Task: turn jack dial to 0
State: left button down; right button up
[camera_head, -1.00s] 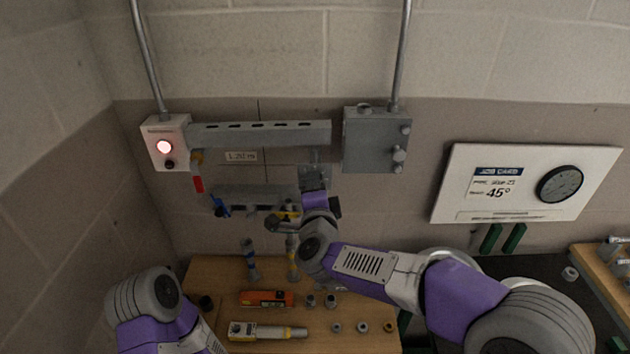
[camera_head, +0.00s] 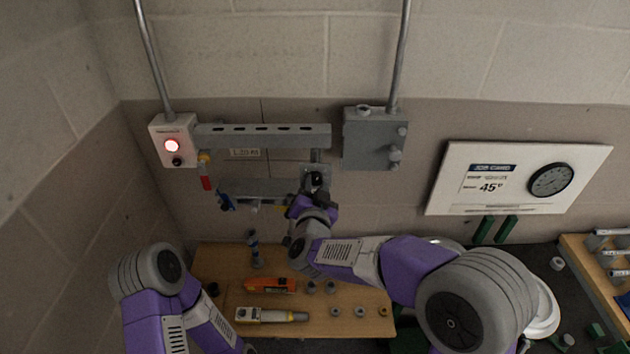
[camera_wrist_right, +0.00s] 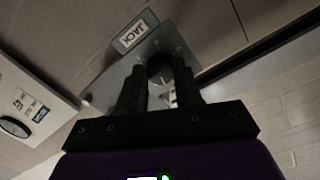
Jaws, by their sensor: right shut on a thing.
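The jack plate (camera_wrist_right: 109,83) is a grey metal plate on the wall with a white label reading JACK (camera_wrist_right: 136,34) above it in the right wrist view. My right gripper (camera_wrist_right: 161,70) is shut on the dark jack dial (camera_wrist_right: 160,68) at the plate's middle, with one finger on each side. The fingers hide most of the dial, and the number it points to cannot be read. In the head view my right gripper (camera_head: 316,190) reaches up to the plate (camera_head: 311,169) below the grey rail. My left arm shows at the lower left, but its gripper is not visible.
A wooden bench (camera_head: 225,262) below holds an orange tool (camera_head: 270,285), a yellow-white tool (camera_head: 270,315) and small round parts. A grey box (camera_head: 375,138) is on the wall to the right. A job card board (camera_head: 450,190) reads 45°.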

jog(key=shift+n+h+p, duration=0.3)
jog(key=shift+n+p, duration=0.4)
jog(key=shift+n, duration=0.7)
jog(key=shift+f, duration=0.1)
jog(key=o, duration=1)
jog(key=shift+o, duration=0.2)
jog(key=s+b, duration=0.1)
jog(key=s, duration=0.6)
jog(key=shift+s+a+r, duration=0.2)
jog(key=shift+s+r, duration=0.1)
jog(key=shift+r, duration=0.05)
